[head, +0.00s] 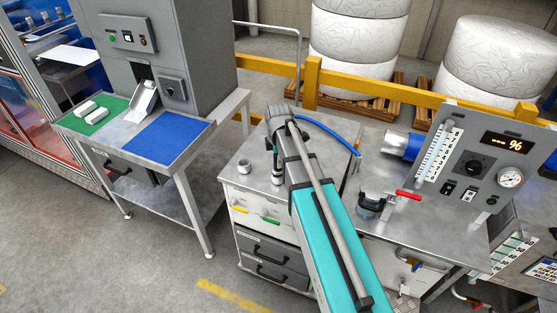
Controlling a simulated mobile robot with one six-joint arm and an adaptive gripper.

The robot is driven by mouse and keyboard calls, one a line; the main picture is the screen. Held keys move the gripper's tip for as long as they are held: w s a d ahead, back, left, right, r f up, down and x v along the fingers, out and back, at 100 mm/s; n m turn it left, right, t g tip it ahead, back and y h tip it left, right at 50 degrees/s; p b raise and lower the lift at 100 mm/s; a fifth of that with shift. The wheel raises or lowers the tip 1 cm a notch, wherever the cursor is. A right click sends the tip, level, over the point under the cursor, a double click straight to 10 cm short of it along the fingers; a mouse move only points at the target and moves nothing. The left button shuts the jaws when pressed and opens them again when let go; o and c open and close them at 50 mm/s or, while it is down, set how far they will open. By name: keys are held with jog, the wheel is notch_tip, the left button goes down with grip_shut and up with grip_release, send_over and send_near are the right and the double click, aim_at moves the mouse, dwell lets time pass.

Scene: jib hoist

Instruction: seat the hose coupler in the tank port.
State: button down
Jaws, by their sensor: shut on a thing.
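My gripper (276,168) hangs below my wrist over the grey metal cart top, partly hidden by my arm. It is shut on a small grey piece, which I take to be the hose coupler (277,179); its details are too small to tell. A blue hose (335,131) curves from behind my arm to the right edge of the cart top. A dark, round, cup-like fitting, which looks like the tank port (371,205), stands on the bench to the right, apart from my gripper. A red lever (408,195) is beside it.
A small grey ring (245,167) stands on the cart top (238,187), left of my gripper. A control panel (478,160) rises behind the bench, with a blue cylinder (402,145) left of it. A table with green and blue mats (165,140) stands at left.

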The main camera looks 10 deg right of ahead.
jog(key=shift+f+b, duration=0.4)
jog(key=shift+f, duration=0.1)
jog(key=shift+c, duration=1.2)
grip_release()
jog(key=shift+r, duration=0.25)
